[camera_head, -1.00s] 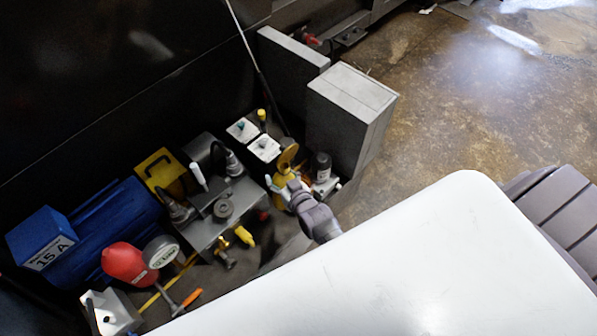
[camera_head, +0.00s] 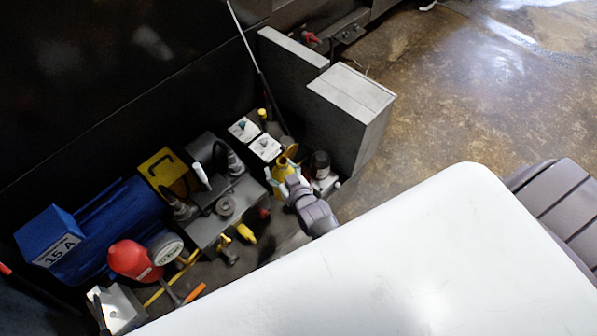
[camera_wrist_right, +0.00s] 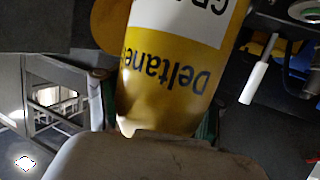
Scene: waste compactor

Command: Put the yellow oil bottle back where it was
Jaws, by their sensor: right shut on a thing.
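The yellow oil bottle (camera_head: 281,172) is in my right gripper (camera_head: 289,181), among the machine parts left of the grey block. In the right wrist view the bottle (camera_wrist_right: 170,75) is large and close, yellow with a white label band and dark upside-down lettering. The fingers of my right gripper (camera_wrist_right: 155,112) are shut on either side of it. The bottle's top is cut off in that view. Whether it touches a support below cannot be told. My left gripper is not in view.
A small dark-capped container (camera_head: 320,163) stands right of the bottle. White square boxes (camera_head: 264,147) are behind it and a grey block (camera_head: 350,110) is to the right. A red rounded part (camera_head: 132,261) and a blue motor (camera_head: 105,225) are left. A white surface (camera_head: 430,260) fills the front.

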